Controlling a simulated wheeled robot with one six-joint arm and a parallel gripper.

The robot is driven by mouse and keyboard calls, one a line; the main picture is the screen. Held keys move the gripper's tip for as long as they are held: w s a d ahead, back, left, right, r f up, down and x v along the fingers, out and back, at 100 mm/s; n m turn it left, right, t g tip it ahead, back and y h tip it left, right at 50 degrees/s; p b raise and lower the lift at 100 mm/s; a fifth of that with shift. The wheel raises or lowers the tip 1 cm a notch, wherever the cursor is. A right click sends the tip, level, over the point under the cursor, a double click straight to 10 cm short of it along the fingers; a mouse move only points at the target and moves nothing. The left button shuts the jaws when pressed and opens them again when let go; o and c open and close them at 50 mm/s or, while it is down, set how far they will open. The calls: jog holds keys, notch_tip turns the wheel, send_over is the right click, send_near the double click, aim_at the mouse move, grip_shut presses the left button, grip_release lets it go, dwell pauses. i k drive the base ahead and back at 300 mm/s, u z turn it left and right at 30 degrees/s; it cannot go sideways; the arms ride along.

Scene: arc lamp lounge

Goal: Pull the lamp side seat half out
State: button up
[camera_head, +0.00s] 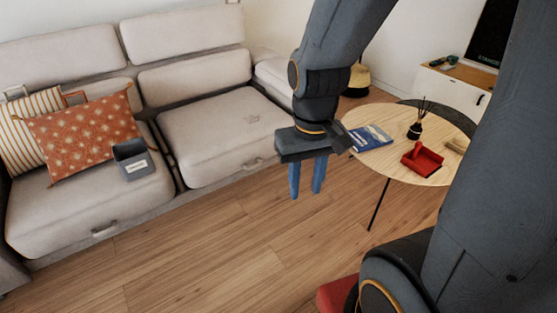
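A beige sofa has two seats in view, each with a small handle at its front edge. The right seat (215,140) is bare, with its handle (254,163) low on the front. The left seat (60,212) has its handle (104,230) at the front and carries cushions and a grey box. Both seats look pushed in. I cannot see a lamp, so I cannot tell which seat is on the lamp side. My gripper (306,192) points down in front of the right seat, to the right of its handle. Its blue fingers are apart with nothing between them.
A round wooden table (385,172) stands at right with a blue book (371,137), a red tray (422,159) and a reed diffuser (415,130). The grey box (133,160) and an orange cushion (85,135) lie on the left seat. The wooden floor (200,245) before the sofa is clear.

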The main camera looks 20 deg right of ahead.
aim_at(209, 140)
jog(key=z, duration=0.05)
jog(key=i, duration=0.9)
jog(key=u, duration=0.55)
